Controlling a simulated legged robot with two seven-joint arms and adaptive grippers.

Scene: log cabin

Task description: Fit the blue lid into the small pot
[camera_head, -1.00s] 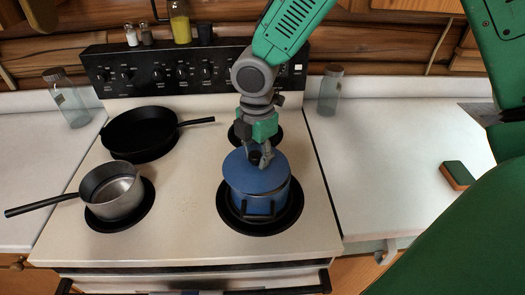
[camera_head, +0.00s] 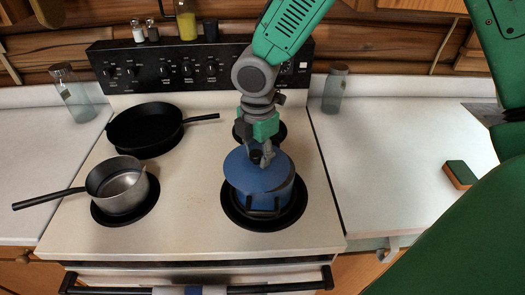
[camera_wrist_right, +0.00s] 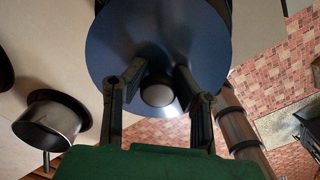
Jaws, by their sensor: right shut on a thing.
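The blue lid (camera_head: 244,178) is over the top of the small blue pot (camera_head: 283,199), which stands on the front right burner. The lid looks set slightly toward the pot's left and back, and I cannot tell whether it is fully seated. My right gripper (camera_head: 262,155) is above the lid, shut on its dark knob. In the right wrist view the lid (camera_wrist_right: 120,45) fills the upper middle, with the knob (camera_wrist_right: 157,95) between the fingers of my right gripper (camera_wrist_right: 158,80). The lid hides the pot's opening. My left gripper is not in view.
A steel saucepan (camera_head: 122,190) stands on the front left burner and a black skillet (camera_head: 145,127) behind it. Glass bottles (camera_head: 335,88) stand on the counters. A green-and-brown sponge (camera_head: 460,174) lies on the right counter (camera_head: 400,130), which is mostly clear.

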